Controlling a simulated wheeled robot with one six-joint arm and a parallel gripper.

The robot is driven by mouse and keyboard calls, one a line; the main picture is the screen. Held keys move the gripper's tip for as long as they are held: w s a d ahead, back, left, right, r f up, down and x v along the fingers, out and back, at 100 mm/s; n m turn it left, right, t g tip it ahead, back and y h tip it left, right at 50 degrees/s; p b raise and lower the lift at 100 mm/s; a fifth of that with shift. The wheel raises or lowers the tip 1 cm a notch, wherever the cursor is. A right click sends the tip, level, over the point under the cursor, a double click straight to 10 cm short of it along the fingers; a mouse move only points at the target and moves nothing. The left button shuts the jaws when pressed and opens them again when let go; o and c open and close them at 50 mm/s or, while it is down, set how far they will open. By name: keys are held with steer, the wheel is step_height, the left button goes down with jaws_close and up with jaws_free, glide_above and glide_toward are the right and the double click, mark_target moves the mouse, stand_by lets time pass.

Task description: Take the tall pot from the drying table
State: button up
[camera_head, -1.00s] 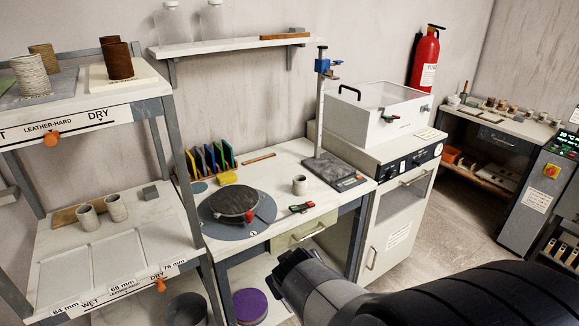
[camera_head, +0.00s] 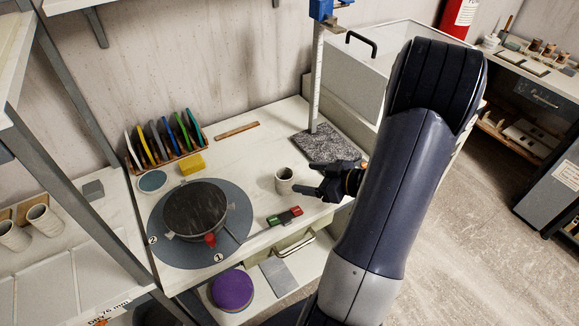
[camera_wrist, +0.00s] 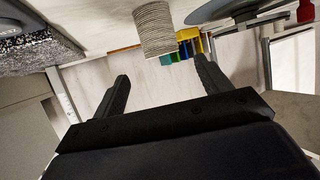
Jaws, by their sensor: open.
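A small pale grey clay pot (camera_head: 284,181) stands upright on the white worktable (camera_head: 262,150). My gripper (camera_head: 309,178) is just to the right of it, low over the table, with its two fingers pointing at the pot. In the wrist view my gripper (camera_wrist: 161,70) is open and empty. There the ribbed pot (camera_wrist: 155,28) shows beyond the fingertips, roughly in line with the gap between them and apart from both. Two more pale pots, one of them here (camera_head: 44,220), stand on the shelf at the left. I cannot tell their heights exactly.
A grey turntable disc carries a dark round plate (camera_head: 194,208) left of the pot. A red-and-green tool (camera_head: 285,216) lies in front of the pot. A stand with a blue clamp (camera_head: 318,75) rises behind my gripper. Coloured discs in a rack (camera_head: 165,140) stand at the back.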

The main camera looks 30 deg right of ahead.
mark_target(278, 174)
steer(key=x, duration=0.4)
steer(key=shift+w+a, duration=0.2)
steer(key=shift+a, duration=0.1)
steer(key=shift+p+x, duration=0.5)
steer(key=shift+x, duration=2.5)
steer(key=shift+s+d+f, duration=0.1)
steer(key=c, duration=1.1)
